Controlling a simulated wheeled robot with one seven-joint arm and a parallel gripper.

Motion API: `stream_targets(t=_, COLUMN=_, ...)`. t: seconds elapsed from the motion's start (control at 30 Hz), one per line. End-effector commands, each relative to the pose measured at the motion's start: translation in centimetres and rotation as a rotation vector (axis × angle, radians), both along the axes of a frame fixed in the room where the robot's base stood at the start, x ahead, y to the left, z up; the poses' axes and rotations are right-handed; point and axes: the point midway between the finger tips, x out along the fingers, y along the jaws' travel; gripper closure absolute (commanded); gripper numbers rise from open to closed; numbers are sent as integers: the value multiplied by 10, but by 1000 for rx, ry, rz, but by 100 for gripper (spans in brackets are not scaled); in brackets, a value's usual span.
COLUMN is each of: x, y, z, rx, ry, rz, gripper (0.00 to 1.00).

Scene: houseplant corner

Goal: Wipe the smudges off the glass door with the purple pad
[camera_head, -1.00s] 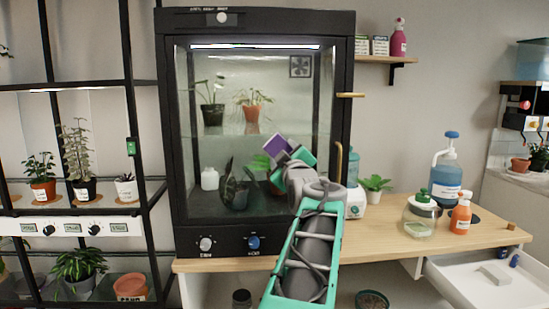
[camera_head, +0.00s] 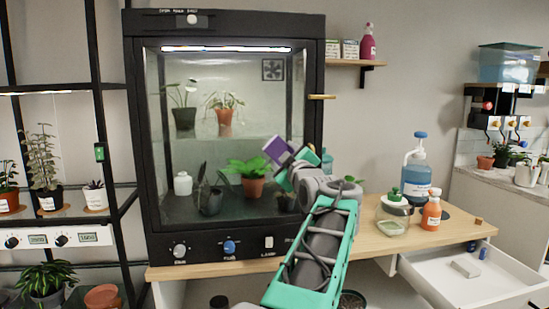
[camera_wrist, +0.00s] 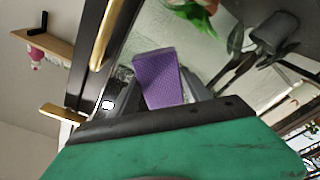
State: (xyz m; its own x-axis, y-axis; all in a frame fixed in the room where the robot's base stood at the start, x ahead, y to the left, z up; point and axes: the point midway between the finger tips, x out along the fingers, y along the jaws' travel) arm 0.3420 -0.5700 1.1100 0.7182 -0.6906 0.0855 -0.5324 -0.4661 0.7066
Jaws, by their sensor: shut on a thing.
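The glass door (camera_head: 222,75) is the front of a black-framed cabinet with potted plants inside. Its pane looks hazy; I cannot pick out separate smudges. My gripper (camera_head: 287,157) is shut on the purple pad (camera_head: 276,148) in front of the right part of the pane. In the wrist view the purple pad (camera_wrist: 158,80) stands out beyond the green gripper body, with the glass behind it. I cannot tell whether the pad touches the glass.
A brass handle (camera_wrist: 103,35) is close beside the pad in the wrist view. A brass latch (camera_head: 322,97) sticks out at the frame's right edge. A blue pump bottle (camera_head: 416,175), glass jar (camera_head: 393,216) and orange spray bottle (camera_head: 431,212) stand on the wooden counter. A drawer (camera_head: 480,283) is open at right.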

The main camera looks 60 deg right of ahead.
Motion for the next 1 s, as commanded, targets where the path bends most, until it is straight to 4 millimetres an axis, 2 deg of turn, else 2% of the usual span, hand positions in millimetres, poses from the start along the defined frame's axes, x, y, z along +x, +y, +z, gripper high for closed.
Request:
stream_targets(t=0.27, x=-1, y=-3, z=-2, rx=-2, ry=0, rz=0, gripper=77)
stream_targets(t=0.6, x=24, y=21, z=-2, rx=-2, ry=-1, rz=5, gripper=77)
stream_targets(t=0.83, x=30, y=27, z=-1, rx=-1, ry=0, rz=2, gripper=77)
stream_targets(t=1.0, x=44, y=38, z=-2, rx=-1, ry=-1, rz=4, gripper=77)
